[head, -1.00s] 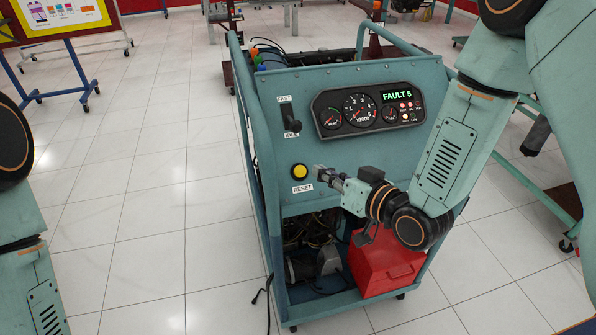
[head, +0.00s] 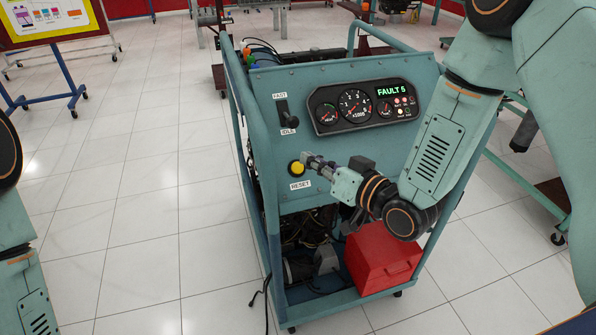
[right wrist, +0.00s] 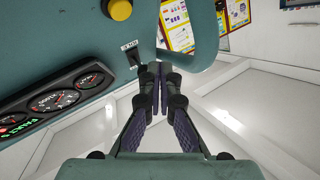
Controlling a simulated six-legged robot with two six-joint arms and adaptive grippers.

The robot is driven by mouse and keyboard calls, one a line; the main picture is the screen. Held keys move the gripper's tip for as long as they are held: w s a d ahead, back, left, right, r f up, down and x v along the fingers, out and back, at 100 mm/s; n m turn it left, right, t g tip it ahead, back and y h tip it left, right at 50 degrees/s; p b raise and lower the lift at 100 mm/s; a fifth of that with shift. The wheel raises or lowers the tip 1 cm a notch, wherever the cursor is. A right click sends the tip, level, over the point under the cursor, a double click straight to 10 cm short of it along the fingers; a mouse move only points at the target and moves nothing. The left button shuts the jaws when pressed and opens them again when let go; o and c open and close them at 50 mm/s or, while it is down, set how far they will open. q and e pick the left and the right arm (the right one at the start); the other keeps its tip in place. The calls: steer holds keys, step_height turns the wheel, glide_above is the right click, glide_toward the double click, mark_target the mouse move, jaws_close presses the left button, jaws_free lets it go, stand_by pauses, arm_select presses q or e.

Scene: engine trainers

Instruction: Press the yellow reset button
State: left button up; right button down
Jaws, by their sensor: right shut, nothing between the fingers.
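The yellow reset button (head: 297,168) sits in a dark ring on the teal front panel (head: 335,175), above a white RESET label (head: 300,185). It also shows at the top edge of the right wrist view (right wrist: 120,9), partly cut off. My right gripper (head: 308,158) is shut and empty, with its fingertips just up and right of the button in the head view. Whether they touch the panel or the button cannot be told. In the right wrist view the closed fingers (right wrist: 159,72) point past the panel, beside the lever. My left gripper is out of view.
A FAST/IDLE lever (head: 286,114) sits above the button. The gauge cluster (head: 366,108) reads FAULT 5 in green. A tubular frame surrounds the trainer, with a red box (head: 382,264) on its lower shelf. The tiled floor (head: 150,220) to the left is clear.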

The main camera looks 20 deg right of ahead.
mark_target(297, 168)
steer(key=w+f+b, duration=0.2)
steer(key=f, duration=0.1)
steer(key=w+f+b, duration=0.1)
steer(key=shift+w+a+f+b, duration=0.15)
steer(key=shift+w+a+b, duration=0.15)
steer(key=shift+w+d+f+b, duration=0.25)
steer(key=shift+w+f+b, duration=0.1)
steer(key=shift+w+f, duration=0.05)
steer(key=shift+w+a, duration=0.1)
steer(key=shift+a, duration=0.1)
stand_by(0.4)
stand_by(0.5)
steer(key=shift+w+f, duration=0.25)
steer(key=shift+f, duration=0.05)
